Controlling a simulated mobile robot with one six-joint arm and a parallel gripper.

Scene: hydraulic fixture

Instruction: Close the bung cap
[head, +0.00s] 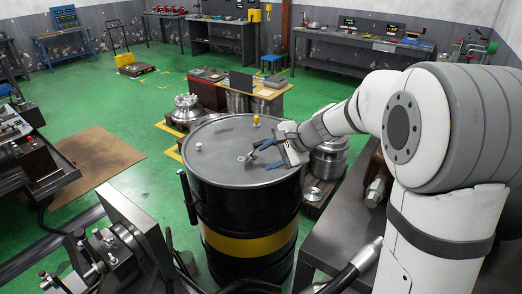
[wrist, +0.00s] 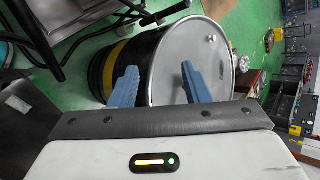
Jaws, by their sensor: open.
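A black drum (head: 245,215) with a yellow band stands upright in the head view, its grey lid (head: 225,135) facing up. On the lid are a small silver fitting (head: 198,146) at the left, a yellow knob-like piece (head: 256,121) at the far edge and a small pale round spot (head: 241,158) near my fingers. I cannot tell which one is the bung cap. My gripper (head: 262,156) is open and empty over the right part of the lid. In the wrist view my blue fingers (wrist: 157,72) are apart in front of the drum (wrist: 133,60); a small fitting (wrist: 211,38) shows on its lid.
A wooden-topped table (head: 265,90) and stacked metal parts (head: 187,108) stand behind the drum. Metal flanges (head: 328,158) stand to its right, beside a dark bench (head: 345,225). Machinery (head: 115,245) is close at the front left. Green floor (head: 150,195) is open to the left.

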